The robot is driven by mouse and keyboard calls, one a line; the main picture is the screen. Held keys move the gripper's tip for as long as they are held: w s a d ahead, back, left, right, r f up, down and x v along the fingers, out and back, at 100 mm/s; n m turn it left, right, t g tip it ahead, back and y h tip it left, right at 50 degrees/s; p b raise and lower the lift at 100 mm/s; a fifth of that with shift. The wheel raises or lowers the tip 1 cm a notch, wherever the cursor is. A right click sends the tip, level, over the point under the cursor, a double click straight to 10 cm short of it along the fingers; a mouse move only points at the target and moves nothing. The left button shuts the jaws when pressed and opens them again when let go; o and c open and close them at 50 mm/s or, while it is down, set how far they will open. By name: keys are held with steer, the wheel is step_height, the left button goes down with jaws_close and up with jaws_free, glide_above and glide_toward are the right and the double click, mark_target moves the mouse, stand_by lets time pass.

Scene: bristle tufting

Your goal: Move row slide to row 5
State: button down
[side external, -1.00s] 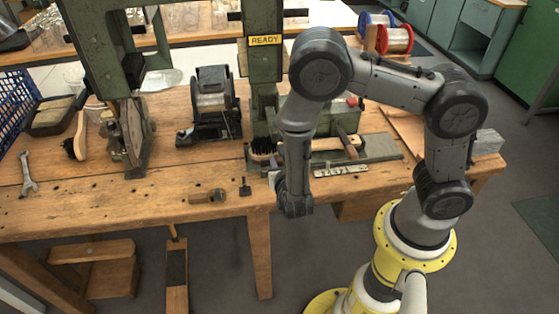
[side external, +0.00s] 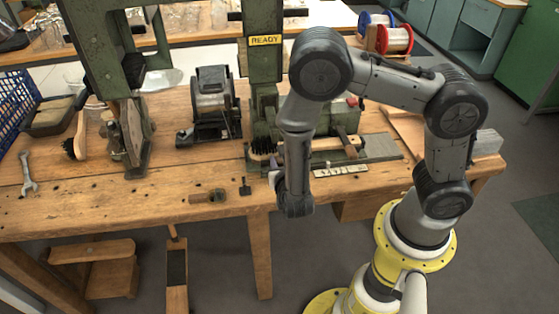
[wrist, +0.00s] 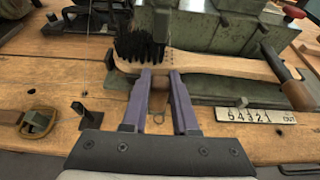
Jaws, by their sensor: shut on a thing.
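My gripper (wrist: 158,80) has purple fingers in the wrist view. They are shut on a small brown knob, apparently the row slide's knob (wrist: 159,82), just in front of the brush neck. The wooden brush (wrist: 215,64) lies across the green machine, its black bristles (wrist: 140,46) at the left. The white row scale (wrist: 257,115) reads 5 4 3 2 1 OUT from left to right. A small pointer (wrist: 242,102) stands above its digits, near 4; the exact row is hard to tell. In the side view my arm hides most of the slide.
A lever with a dark wooden grip (wrist: 299,94) stands right of the knob. A black peg (wrist: 88,115) and a brass-coloured piece (wrist: 36,121) are on the bench at left. The green tufting machine (side external: 263,95) carries a READY sign (side external: 265,40).

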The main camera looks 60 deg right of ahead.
stand_by(0.3)
steer(key=shift+w+a, duration=0.8)
steer(key=shift+a, duration=0.1)
steer(key=c, duration=0.7)
jaws_free()
steer(key=shift+s, duration=0.1)
steer(key=v, duration=1.3)
steer(key=shift+s+a+r, duration=0.2)
